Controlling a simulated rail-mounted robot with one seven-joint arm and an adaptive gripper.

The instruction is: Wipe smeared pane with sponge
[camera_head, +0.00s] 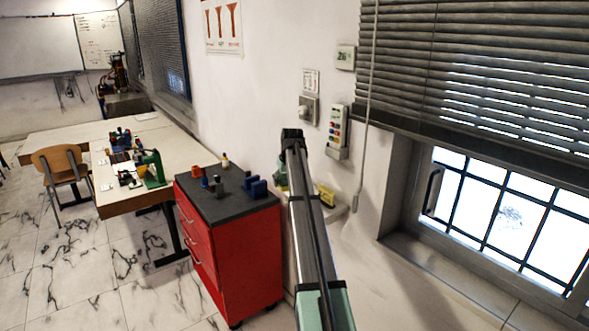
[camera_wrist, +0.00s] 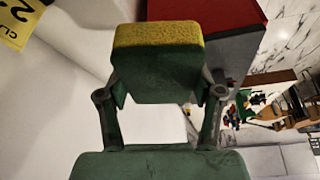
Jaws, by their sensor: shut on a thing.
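A sponge (camera_wrist: 158,38), yellow and rough along its edge with a dark green face, sits between the fingers of my gripper (camera_wrist: 163,85) in the wrist view. The gripper is shut on it. In the head view my arm hides most of the gripper and sponge, left of a small wall shelf. The smeared pane (camera_head: 512,214) is in the barred window at the right of the head view, with a grey smudge. The gripper is well to the left of the pane, apart from it.
A dark blind (camera_head: 470,75) hangs over the upper window; its cord (camera_head: 366,120) hangs at the left. The wall shelf (camera_head: 335,212) carries a yellow label (camera_head: 326,195). A red drawer cabinet (camera_head: 245,262) with small items on top stands left of my arm.

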